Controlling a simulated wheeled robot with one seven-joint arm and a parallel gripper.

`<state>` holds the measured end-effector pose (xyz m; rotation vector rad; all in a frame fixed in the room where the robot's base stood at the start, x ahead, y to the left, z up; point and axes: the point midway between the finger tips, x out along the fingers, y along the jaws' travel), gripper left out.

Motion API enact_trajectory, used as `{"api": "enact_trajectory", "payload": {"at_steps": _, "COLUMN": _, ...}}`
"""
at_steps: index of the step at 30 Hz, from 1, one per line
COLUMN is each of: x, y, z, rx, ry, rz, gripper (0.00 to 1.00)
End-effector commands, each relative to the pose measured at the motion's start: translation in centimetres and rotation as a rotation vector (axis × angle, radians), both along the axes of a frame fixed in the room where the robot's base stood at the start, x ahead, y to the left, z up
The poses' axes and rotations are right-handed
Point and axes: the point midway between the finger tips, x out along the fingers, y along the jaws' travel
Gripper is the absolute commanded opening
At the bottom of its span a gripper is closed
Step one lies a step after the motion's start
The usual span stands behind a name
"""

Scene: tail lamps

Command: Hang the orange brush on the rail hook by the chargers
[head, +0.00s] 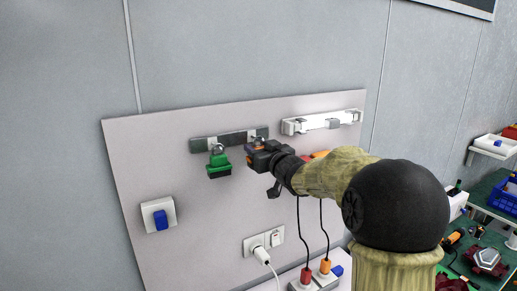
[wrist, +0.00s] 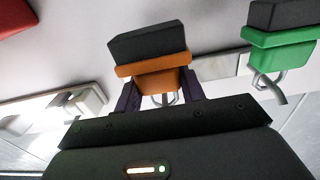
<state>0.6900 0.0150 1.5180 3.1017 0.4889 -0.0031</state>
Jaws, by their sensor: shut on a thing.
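The orange brush (wrist: 155,68), with dark bristles, sits between the two fingers of my gripper (wrist: 160,92) in the wrist view. A metal loop or hook shows at its near edge; I cannot tell whether it is on the hook. In the head view my gripper (head: 256,158) is at the right end of the dark grey rail (head: 232,139), beside its right hook, and mostly hides the brush. A green brush (head: 219,167) hangs from the left hook; it also shows in the wrist view (wrist: 285,50). The chargers (head: 325,267) are plugged in below.
A white rail (head: 320,122) is mounted at the panel's upper right. A white box with a blue front (head: 159,214) is at lower left. A wall socket (head: 263,242) has a white plug. Charger cables hang below my arm. Red and orange pieces show partly behind it.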

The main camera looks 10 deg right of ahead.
Motion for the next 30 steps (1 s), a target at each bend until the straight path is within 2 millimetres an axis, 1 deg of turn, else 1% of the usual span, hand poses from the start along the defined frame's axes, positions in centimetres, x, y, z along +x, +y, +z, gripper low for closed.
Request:
{"api": "enact_trajectory", "payload": {"at_steps": 2, "x": 0.0, "y": 0.01, "z": -0.3, "rx": 0.0, "ry": 0.0, "rz": 0.0, "gripper": 0.16}}
{"api": "enact_trajectory", "payload": {"at_steps": 24, "x": 0.0, "y": -0.12, "z": -0.87, "rx": -0.001, "ry": 0.008, "rz": -0.002, "gripper": 0.16}}
{"api": "enact_trajectory", "payload": {"at_steps": 25, "x": 0.01, "y": -0.13, "z": -0.89, "rx": -0.001, "ry": 0.008, "rz": -0.002, "gripper": 0.41}}
{"api": "enact_trajectory", "payload": {"at_steps": 28, "x": 0.01, "y": -0.14, "z": -0.86, "rx": 0.0, "ry": 0.007, "rz": -0.003, "gripper": 0.61}}
{"api": "enact_trajectory", "payload": {"at_steps": 29, "x": 0.01, "y": -0.14, "z": -0.82, "rx": 0.0, "ry": 0.007, "rz": -0.003, "gripper": 0.65}}
{"api": "enact_trajectory", "payload": {"at_steps": 30, "x": 0.01, "y": -0.14, "z": -0.77, "rx": -0.001, "ry": 0.006, "rz": -0.002, "gripper": 0.65}}
